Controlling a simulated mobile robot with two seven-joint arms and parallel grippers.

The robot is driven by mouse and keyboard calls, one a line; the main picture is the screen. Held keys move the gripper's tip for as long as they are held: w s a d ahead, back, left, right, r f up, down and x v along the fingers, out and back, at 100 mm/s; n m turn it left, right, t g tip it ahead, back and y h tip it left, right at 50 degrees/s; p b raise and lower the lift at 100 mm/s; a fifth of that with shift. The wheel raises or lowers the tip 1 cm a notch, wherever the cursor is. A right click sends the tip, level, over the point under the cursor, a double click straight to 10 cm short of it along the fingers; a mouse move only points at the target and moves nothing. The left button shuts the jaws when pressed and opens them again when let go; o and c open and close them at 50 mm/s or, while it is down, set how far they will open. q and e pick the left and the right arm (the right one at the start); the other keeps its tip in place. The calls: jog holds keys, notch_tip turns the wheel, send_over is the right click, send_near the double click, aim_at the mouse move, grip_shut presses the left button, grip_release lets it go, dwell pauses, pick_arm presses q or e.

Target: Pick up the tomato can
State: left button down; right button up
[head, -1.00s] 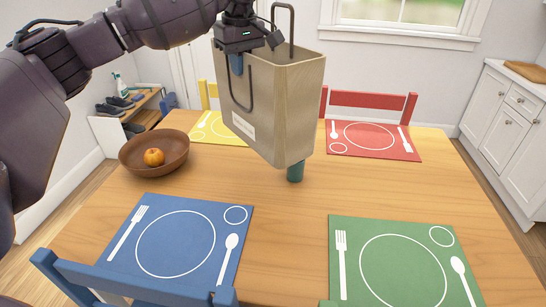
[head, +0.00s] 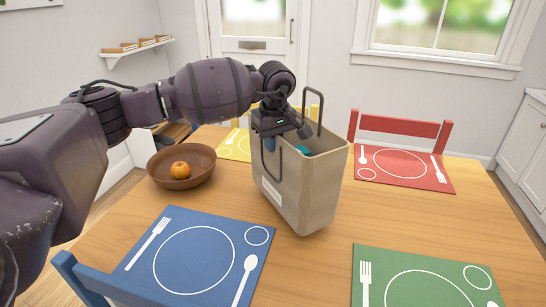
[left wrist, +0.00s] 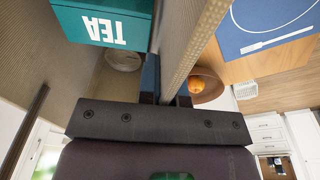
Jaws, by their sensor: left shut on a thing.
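No tomato can is recognisable in either view. My left gripper (head: 269,145) is shut on the upper edge of a tan shopping bag (head: 318,190) with dark handles. The bag is upright and low over the table; I cannot tell if its base touches. In the left wrist view, my left gripper (left wrist: 165,88) straddles the bag's wall (left wrist: 196,45). Inside the bag is a teal box marked TEA (left wrist: 103,22), with its top corner also showing in the head view (head: 304,151). A pale round thing (left wrist: 123,59) lies deeper inside, unclear. My right gripper is not in view.
The wooden table (head: 330,250) has blue (head: 150,270), green (head: 385,255), red (head: 430,185) and yellow (head: 237,152) placemats with printed settings. A brown bowl (head: 160,180) with an orange fruit (head: 180,170) stands left of the bag. Chairs line the edges.

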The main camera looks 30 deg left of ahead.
aim_at(272, 179)
pick_arm(q)
notch_tip(272, 179, down, 4)
jog(key=shift+r, duration=0.1)
dwell(0.4)
jog(key=c, duration=1.7)
grip_release()
jog(key=shift+f, duration=0.25)
jog(key=o, duration=0.4)
